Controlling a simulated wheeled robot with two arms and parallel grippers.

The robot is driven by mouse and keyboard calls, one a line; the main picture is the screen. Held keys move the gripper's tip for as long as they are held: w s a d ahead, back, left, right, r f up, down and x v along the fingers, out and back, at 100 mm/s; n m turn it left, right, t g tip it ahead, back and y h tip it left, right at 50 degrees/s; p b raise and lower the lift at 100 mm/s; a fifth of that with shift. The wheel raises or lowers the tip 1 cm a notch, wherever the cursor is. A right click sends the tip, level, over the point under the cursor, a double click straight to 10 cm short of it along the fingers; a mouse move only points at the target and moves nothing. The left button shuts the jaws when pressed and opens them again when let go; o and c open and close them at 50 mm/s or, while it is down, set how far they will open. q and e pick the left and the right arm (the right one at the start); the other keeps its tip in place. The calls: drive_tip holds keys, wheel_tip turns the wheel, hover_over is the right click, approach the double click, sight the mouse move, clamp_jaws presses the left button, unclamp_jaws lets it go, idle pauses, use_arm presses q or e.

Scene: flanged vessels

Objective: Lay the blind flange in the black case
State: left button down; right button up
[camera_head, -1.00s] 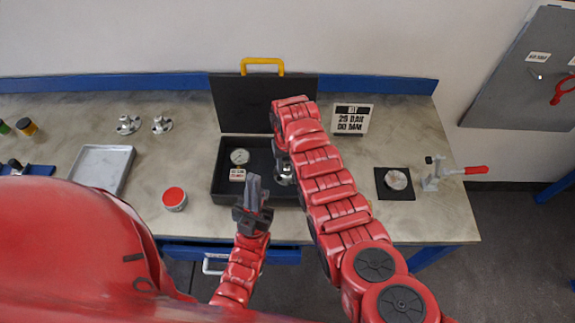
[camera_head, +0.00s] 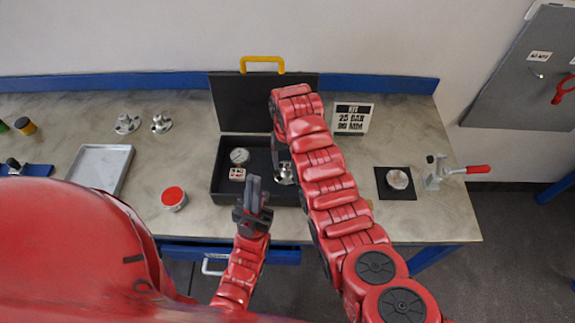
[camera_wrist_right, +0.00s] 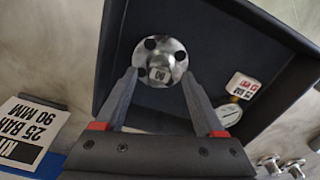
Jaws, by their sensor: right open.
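The blind flange (camera_wrist_right: 160,62), a round silver disc with bolt holes and a small marked centre, lies in the black case (camera_head: 228,190). It also shows in the head view (camera_head: 285,174), partly covered by my right arm. My right gripper (camera_wrist_right: 160,78) is open above the case, its fingertips apart on either side of the flange's near edge. I cannot tell whether they touch it. In the head view my right gripper is hidden behind its arm. My left gripper (camera_head: 254,190) is at the case's front edge, fingers pointing up and close together, holding nothing visible.
A pressure gauge (camera_head: 239,156) and a tag (camera_head: 237,174) lie in the case, whose lid stands open. A sign (camera_head: 353,118) stands behind. A black mat (camera_head: 395,195) with a metal disc and a toggle clamp (camera_head: 437,172) are right. A tray (camera_head: 100,168), red-lidded tin (camera_head: 173,197) and two flanged fittings are left.

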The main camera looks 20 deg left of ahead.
sight(288, 166)
drive_tip(key=shift+w+r+b, duration=0.2)
drive_tip(key=shift+r+b, duration=0.25)
drive_tip(key=shift+r, duration=0.65)
wheel_tip(288, 166, up, 7)
drive_tip(key=p, duration=0.4)
drive_tip(key=shift+s, duration=0.15)
drive_tip(key=shift+f, duration=0.15)
